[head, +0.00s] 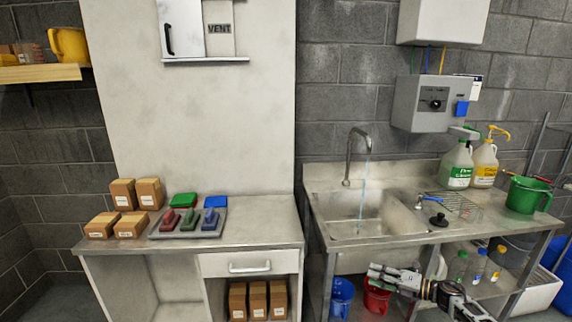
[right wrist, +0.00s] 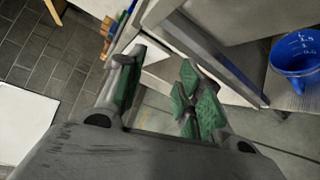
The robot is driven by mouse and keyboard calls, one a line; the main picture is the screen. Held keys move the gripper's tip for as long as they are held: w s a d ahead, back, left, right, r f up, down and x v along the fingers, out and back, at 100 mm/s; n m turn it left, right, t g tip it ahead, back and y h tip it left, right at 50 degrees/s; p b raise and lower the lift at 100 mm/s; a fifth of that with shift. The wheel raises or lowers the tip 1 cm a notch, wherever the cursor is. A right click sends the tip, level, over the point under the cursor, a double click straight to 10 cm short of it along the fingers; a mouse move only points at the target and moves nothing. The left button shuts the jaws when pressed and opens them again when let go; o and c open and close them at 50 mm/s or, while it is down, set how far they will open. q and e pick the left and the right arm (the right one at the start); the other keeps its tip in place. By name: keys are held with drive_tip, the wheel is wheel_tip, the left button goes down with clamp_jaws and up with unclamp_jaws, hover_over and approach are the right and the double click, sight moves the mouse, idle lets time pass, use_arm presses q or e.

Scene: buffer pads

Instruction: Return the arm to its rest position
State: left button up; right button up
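My right gripper (head: 375,276) is low in front of the sink counter, its arm coming in from the lower right. In the right wrist view its two green-padded fingers (right wrist: 160,88) stand apart with nothing between them. On the left counter a grey tray (head: 160,234) bears red, green and blue handled pads (head: 190,220). A green block (head: 183,200) and a blue block (head: 215,201) are at the back of the tray. The right gripper is well away from these. My left gripper is not in view.
The steel sink counter (head: 322,232) and its legs are close to my right arm. A blue bucket (head: 342,297) and a red bucket (head: 376,298) stand underneath; the blue one also shows in the right wrist view (right wrist: 296,58). Cardboard boxes (head: 132,225) stand on the left counter.

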drive_tip(key=s+d+f+m+h, duration=0.2)
drive_tip(key=s+f+m+h, duration=0.35)
drive_tip(key=f, duration=0.65)
drive_tip(key=s+d+f+m+t+h+p, duration=0.1)
drive_tip(key=s+d+f+m+h, duration=0.1)
drive_tip(key=s+f+m, duration=0.85)
drive_tip(key=s+d+f+m+h, duration=0.25)
drive_tip(key=f+m+h, duration=0.2)
drive_tip(key=f, duration=1.05)
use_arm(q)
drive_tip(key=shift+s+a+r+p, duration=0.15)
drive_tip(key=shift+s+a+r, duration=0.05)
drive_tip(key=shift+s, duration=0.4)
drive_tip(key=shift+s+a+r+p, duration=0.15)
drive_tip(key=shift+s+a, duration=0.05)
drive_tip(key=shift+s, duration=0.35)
use_arm(e)
drive_tip(key=s+a+f+m+g, duration=0.2)
drive_tip(key=s+f, duration=0.3)
drive_tip(key=s, duration=0.8)
drive_tip(key=s+a+f+m+g+h, duration=0.1)
drive_tip(key=s+f+m+g, duration=0.3)
drive_tip(key=s, duration=1)
drive_tip(key=s+a+f+m+g, duration=0.3)
drive_tip(key=s+f, duration=0.5)
drive_tip(key=s, duration=0.6)
drive_tip(key=shift+h, duration=0.4)
